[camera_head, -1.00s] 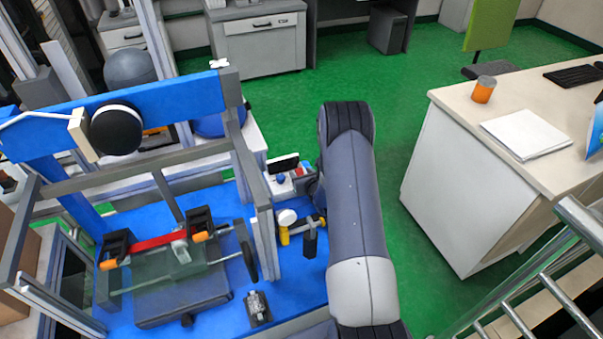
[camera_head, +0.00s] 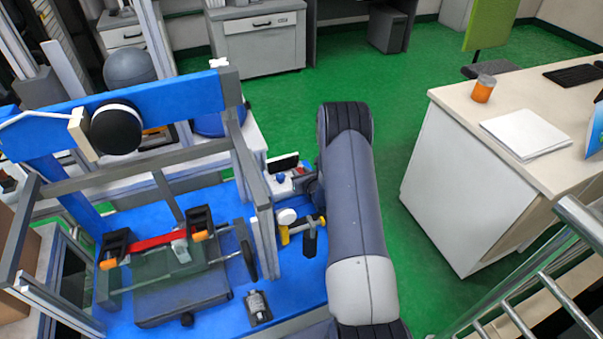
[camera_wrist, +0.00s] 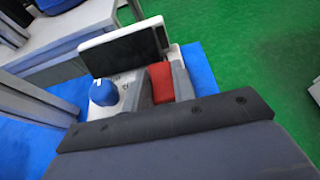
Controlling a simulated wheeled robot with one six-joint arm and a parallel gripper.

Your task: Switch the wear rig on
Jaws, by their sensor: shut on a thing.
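The rig is a blue-and-grey framed machine, and its small white control box (camera_head: 283,180) stands at the right edge of the blue base. In the wrist view the control box (camera_wrist: 122,86) carries a dark-edged screen (camera_wrist: 125,52), a round blue knob (camera_wrist: 103,92) and a red switch block (camera_wrist: 160,83). My gripper (camera_wrist: 161,86) is shut on the red switch block, with a grey finger on each side of it. In the head view my gripper (camera_head: 304,180) is at the right side of the box, partly hidden by my arm. The switch's setting cannot be told.
The rig's grey uprights (camera_head: 262,205) stand just left of the box. A yellow-and-black part with a white disc (camera_head: 287,216) sits in front of it. Green floor (camera_head: 400,100) is free beyond my arm, and a white desk (camera_head: 465,190) stands at the right.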

